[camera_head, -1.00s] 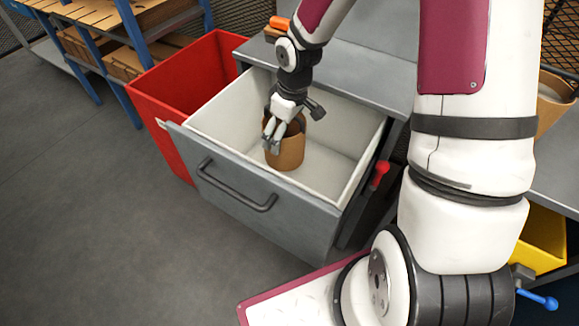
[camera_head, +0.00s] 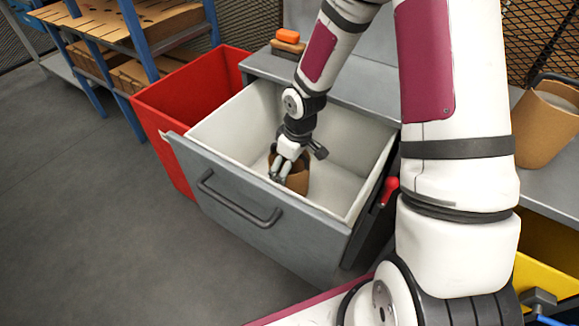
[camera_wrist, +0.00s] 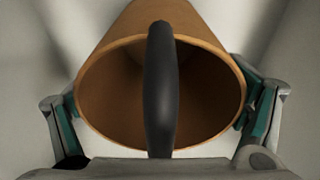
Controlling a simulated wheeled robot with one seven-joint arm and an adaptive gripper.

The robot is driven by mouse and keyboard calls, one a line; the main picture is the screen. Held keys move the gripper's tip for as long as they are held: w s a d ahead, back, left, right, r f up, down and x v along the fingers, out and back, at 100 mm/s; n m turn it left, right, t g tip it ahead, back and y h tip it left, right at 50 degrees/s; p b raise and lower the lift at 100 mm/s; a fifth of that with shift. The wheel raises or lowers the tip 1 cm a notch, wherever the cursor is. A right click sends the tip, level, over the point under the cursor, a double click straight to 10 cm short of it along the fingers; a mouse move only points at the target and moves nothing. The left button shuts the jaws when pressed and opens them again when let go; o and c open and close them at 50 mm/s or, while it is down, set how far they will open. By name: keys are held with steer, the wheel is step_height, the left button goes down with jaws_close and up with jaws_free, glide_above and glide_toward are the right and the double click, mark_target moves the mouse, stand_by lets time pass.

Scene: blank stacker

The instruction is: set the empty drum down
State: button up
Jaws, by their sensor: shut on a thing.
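The empty drum (camera_head: 297,178) is a brown, open-topped cylinder with a dark handle (camera_wrist: 161,90) across its mouth. It is inside the white-lined open drawer (camera_head: 222,122), towards the drawer's front wall. My gripper (camera_head: 281,172) reaches down into the drawer and is shut on the drum. In the wrist view the drum (camera_wrist: 212,100) lies between both fingers, and its inside is dark with nothing seen in it. The drum's underside is hidden, so I cannot tell whether it touches the drawer floor.
A red bin (camera_head: 185,95) stands left of the drawer. The grey drawer front has a dark bar handle (camera_head: 238,205). A red-knobbed lever (camera_head: 391,186) is at the drawer's right. Another brown drum (camera_head: 545,125) stands on the grey surface at right. A yellow bin (camera_head: 545,268) is below it.

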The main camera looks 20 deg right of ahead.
steer(key=o, duration=1)
steer(key=shift+f, duration=0.15)
steer(key=shift+c, duration=0.2)
steer(key=shift+r, duration=0.2)
steer(key=r+p, duration=0.1)
steer(key=r, duration=0.3)
steer(key=s+r+p, duration=0.1)
steer(key=r+p, duration=0.1)
steer(key=r, duration=0.2)
steer(key=d+r+p, duration=0.1)
steer(key=r+p, duration=0.1)
steer(key=r, duration=0.2)
steer(key=shift+s, duration=0.25)
steer(key=shift+f, duration=0.1)
